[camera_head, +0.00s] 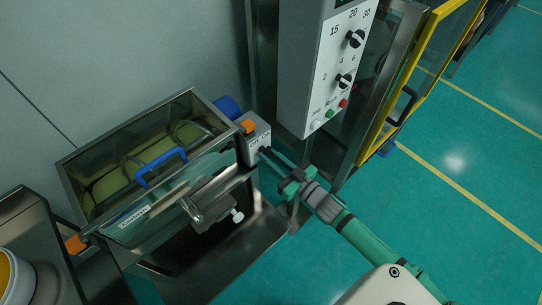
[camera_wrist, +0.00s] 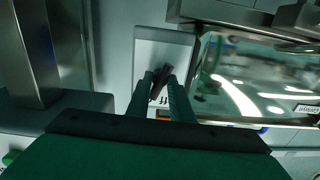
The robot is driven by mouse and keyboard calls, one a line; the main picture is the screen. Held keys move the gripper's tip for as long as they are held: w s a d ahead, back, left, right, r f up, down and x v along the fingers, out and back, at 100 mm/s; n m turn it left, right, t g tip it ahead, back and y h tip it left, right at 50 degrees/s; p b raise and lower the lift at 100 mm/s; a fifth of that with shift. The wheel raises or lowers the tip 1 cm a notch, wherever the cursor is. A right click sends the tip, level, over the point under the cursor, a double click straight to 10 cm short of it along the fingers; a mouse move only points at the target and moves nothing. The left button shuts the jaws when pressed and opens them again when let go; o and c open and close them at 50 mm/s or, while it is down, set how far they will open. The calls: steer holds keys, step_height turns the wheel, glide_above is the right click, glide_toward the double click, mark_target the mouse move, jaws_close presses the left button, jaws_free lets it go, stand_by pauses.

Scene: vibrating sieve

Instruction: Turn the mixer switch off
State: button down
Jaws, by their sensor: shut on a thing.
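The mixer switch box (camera_head: 257,146) is a small light grey box with an orange part on top, mounted at the right end of the glass-lidded mixer (camera_head: 150,225). In the wrist view its pale face (camera_wrist: 176,50) is straight ahead, with a dark switch knob (camera_wrist: 163,76) in its middle. The knob looks tilted from upright. My gripper (camera_head: 265,151) reaches the front of the box from the right. In the wrist view its fingertips (camera_wrist: 165,76) are closed on the knob from both sides. The fingers hide part of the knob and of the lettering beside it.
A tall control panel (camera_head: 325,70) with dials and coloured buttons stands behind and right of my gripper. A yellow-framed door (camera_head: 425,55) with a dark handle is farther right. A blue handle (camera_head: 161,166) sits on the mixer lid. Open green floor lies to the right.

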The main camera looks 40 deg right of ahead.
steer(key=shift+n, duration=5.7)
steer(key=c, duration=2.5)
jaws_free()
steer(key=shift+d, duration=0.1)
steer(key=shift+c, duration=0.2)
steer(key=o, duration=1)
steer(key=shift+c, duration=0.2)
steer(key=shift+s, duration=0.1)
